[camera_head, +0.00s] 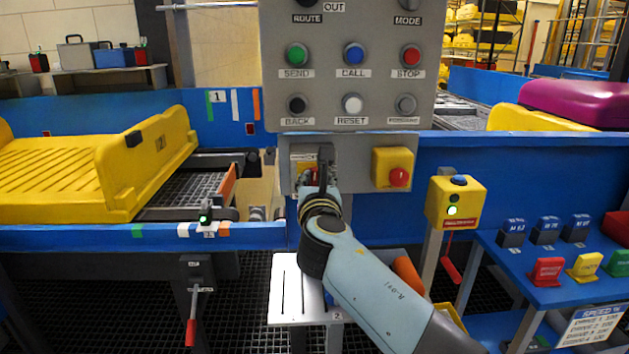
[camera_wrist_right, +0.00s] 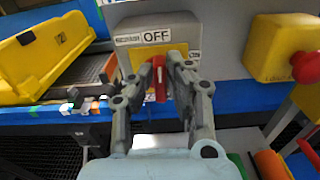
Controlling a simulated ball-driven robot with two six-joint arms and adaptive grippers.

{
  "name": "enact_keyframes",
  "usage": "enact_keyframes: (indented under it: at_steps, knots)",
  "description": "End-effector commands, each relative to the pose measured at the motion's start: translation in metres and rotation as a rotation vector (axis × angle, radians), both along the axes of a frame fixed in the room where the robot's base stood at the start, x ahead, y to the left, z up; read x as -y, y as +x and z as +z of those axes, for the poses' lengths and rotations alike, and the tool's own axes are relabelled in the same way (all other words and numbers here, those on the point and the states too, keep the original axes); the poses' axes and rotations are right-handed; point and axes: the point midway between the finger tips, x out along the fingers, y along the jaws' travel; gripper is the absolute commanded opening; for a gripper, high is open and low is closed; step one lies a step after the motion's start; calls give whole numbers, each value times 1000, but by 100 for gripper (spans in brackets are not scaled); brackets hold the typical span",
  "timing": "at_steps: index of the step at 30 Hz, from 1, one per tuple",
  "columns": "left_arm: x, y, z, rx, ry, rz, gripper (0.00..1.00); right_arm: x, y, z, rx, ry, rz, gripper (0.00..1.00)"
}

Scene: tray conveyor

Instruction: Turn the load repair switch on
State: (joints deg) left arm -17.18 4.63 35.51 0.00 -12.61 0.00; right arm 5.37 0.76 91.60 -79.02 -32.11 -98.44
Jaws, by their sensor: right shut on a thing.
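The load repair switch is a grey box (camera_wrist_right: 126,30) with a yellow face and a red handle (camera_wrist_right: 160,84), below an OFF label (camera_wrist_right: 155,36) in the right wrist view. The lettering on the small white label beside OFF is too small to read. My right gripper (camera_wrist_right: 161,70) is shut on the red handle, with one finger on each side. In the head view my right gripper (camera_head: 322,172) covers most of the switch, on the grey panel (camera_head: 350,150) below the button box. My left gripper is not in view.
A yellow box with a red stop button (camera_head: 399,177) sits just right of the switch. The button box (camera_head: 350,90) hangs above it. A yellow tray (camera_head: 120,170) rests on the conveyor at left. A blue table (camera_head: 520,262) with colored blocks stands at right.

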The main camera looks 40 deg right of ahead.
Motion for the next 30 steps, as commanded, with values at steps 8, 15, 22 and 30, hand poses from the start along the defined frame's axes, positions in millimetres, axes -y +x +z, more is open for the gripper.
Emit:
enact_keyframes:
  at_steps: [8,15,22,30]
  knots:
    - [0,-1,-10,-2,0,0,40,2,-2,-2,100,163,0,0]
    - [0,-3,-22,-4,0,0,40,5,-3,-4,219,356,0,0]
    - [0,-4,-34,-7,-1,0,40,7,-4,-6,333,543,0,0]
    - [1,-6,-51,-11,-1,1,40,9,-6,-9,467,762,-2,0]
